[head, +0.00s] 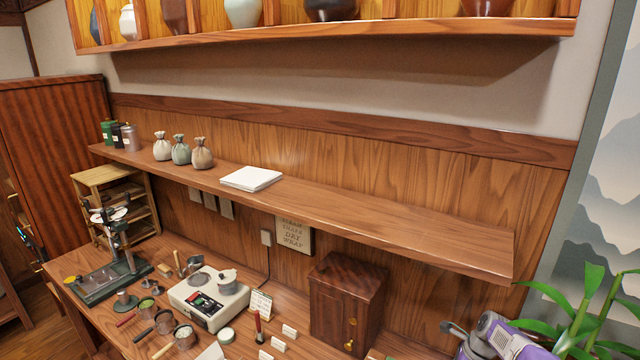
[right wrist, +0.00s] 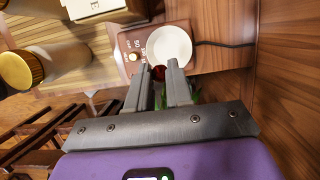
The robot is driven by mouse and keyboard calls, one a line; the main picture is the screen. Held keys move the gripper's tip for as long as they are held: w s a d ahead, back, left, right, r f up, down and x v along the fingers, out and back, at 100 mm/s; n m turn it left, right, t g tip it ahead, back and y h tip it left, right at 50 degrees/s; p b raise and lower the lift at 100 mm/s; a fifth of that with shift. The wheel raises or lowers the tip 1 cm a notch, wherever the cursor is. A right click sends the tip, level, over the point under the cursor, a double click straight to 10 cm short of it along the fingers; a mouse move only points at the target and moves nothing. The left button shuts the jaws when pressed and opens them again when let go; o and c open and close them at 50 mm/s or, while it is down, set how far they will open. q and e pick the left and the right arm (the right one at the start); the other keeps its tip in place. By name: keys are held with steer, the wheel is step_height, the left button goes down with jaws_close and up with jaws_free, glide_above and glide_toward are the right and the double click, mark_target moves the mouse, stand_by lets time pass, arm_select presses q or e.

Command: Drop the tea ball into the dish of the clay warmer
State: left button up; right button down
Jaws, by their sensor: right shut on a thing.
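In the right wrist view, my right gripper (right wrist: 164,75) is shut on a small dark red round thing (right wrist: 158,73), taken as the tea ball, mostly hidden between the fingers. Just beyond the fingertips is the round white dish (right wrist: 170,46) of the brown warmer (right wrist: 145,33), which has a small knob and printed numbers. The dish looks empty. I cannot tell the ball's height over it. In the head view, part of my purple right arm shows at the bottom right; the warmer is not visible there. My left gripper is not in view.
In the right wrist view, a gold-lidded jar (right wrist: 22,68) stands left of the warmer, and a cord (right wrist: 225,43) runs right.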

steer(key=c, duration=1)
jaws_free()
steer(key=shift+o, duration=0.2)
steer(key=v, duration=0.7)
steer(key=shift+r, duration=0.3)
steer(key=shift+d, duration=0.1)
